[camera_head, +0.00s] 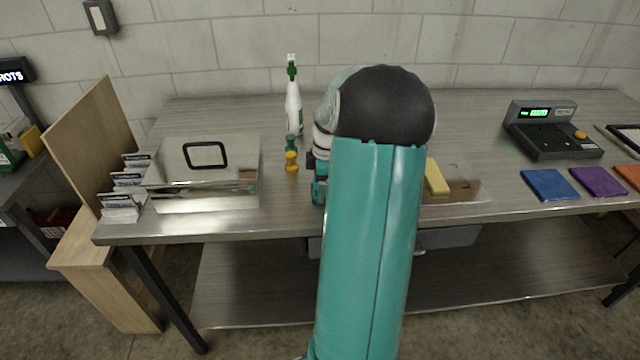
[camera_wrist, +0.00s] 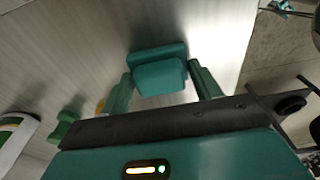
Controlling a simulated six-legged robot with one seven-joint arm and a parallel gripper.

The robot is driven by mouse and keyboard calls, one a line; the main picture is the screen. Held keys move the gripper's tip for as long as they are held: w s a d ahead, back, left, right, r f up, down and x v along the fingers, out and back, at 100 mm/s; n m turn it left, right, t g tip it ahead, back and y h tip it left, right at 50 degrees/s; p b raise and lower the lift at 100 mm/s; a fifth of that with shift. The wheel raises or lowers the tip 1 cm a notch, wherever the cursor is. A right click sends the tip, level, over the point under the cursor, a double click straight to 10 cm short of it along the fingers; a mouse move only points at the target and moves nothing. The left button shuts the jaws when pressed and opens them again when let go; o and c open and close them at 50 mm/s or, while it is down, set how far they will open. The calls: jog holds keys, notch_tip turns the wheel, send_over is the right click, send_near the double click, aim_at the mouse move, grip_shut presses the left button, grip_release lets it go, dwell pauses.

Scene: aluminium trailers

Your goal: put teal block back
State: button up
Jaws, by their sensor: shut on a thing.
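The teal block (camera_wrist: 160,72) shows in the wrist view between the two fingers of my gripper (camera_wrist: 163,84). My gripper is shut on it, over the bare grey table top near the table's edge. I cannot tell whether the block touches the table. In the head view my arm hides the block and most of the gripper. A yellow block (camera_head: 437,178) lies in a clear shallow tray (camera_head: 468,187) just right of my arm, and my arm covers the tray's left part.
A shiny metal box (camera_head: 205,175) stands at left beside card holders (camera_head: 130,185). A scale (camera_head: 550,130) and coloured cloths (camera_head: 550,184) are at right.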

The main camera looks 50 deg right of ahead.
jog(key=o, duration=1)
jog(key=shift+f, duration=0.1)
jog(key=shift+c, duration=0.2)
notch_tip(320, 180, up, 12)
jog(key=s, duration=0.1)
jog(key=shift+d, duration=0.45)
jog(key=w+a+r+m+t+h, duration=0.1)
jog(key=w+a+r+m, duration=0.15)
jog(key=a, duration=0.95)
jog(key=w+a+r+m+h, duration=0.1)
jog(key=a+r, duration=0.3)
jog(key=a, duration=0.7)
jog(key=s+a+m+t, duration=0.1)
jog(key=s+a, duration=0.2)
jog(key=a, duration=0.3)
jog(key=s+a+f+m+t, duration=0.1)
jog(key=s+a+m, duration=0.1)
jog(key=a, duration=0.5)
jog(key=s+a+m+t+y, duration=0.1)
jog(key=s+a, duration=0.4)
jog(key=a, duration=0.1)
jog(key=shift+a+f+m+t, duration=0.15)
jog(key=shift+f+m+t, duration=0.05)
jog(key=shift+m+t, duration=0.15)
